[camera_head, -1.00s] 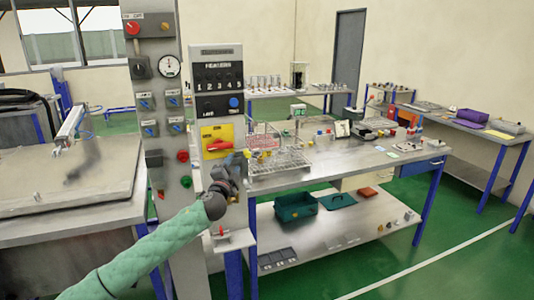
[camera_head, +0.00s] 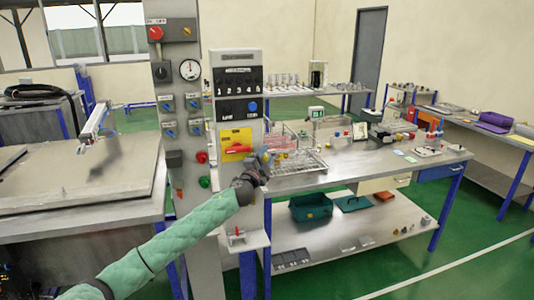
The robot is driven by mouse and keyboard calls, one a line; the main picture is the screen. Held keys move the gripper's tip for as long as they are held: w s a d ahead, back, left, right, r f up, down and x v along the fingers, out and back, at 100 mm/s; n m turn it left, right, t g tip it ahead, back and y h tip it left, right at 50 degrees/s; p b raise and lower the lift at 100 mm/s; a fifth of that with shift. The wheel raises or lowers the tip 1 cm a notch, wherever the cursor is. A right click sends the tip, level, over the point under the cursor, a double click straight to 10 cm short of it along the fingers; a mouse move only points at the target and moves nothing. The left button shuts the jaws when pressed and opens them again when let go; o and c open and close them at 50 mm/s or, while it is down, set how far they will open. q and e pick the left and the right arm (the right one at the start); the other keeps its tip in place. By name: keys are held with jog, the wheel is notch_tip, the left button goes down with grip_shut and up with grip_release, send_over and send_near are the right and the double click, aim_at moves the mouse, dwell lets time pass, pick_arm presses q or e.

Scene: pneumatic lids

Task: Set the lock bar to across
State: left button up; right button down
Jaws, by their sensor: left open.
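A red handle (camera_head: 237,149) sits on a yellow plate (camera_head: 236,138) on the front of the grey control column; its bar looks roughly level, but it is small. I cannot tell for sure whether it is the lock bar. A small red lever (camera_head: 237,232) stands on a little shelf lower on the column; its setting is unclear. My left gripper (camera_head: 263,159) is open, just right of and slightly below the yellow plate, in front of the wire rack. It appears apart from the handle. My right gripper is not in view.
A post with switches, a gauge (camera_head: 190,69) and a green button (camera_head: 205,182) stands left of the column. A steel bench (camera_head: 375,163) with a wire rack (camera_head: 297,165) is right. A large flat lid (camera_head: 75,182) with a cylinder lies on the left table.

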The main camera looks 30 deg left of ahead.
pick_arm(q)
jog(key=shift+w+r, duration=0.1)
jog(key=shift+w, duration=0.35)
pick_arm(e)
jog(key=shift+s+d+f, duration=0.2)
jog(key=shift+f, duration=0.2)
pick_arm(q)
grip_shut()
jog(key=shift+s+a, duration=0.15)
jog(key=shift+a, duration=0.05)
jog(key=shift+s+a+b, duration=0.3)
jog(key=shift+s+b, duration=0.05)
jog(key=shift+s+a, duration=0.45)
jog(key=shift+s, duration=0.15)
grip_release()
jog(key=shift+r, duration=0.1)
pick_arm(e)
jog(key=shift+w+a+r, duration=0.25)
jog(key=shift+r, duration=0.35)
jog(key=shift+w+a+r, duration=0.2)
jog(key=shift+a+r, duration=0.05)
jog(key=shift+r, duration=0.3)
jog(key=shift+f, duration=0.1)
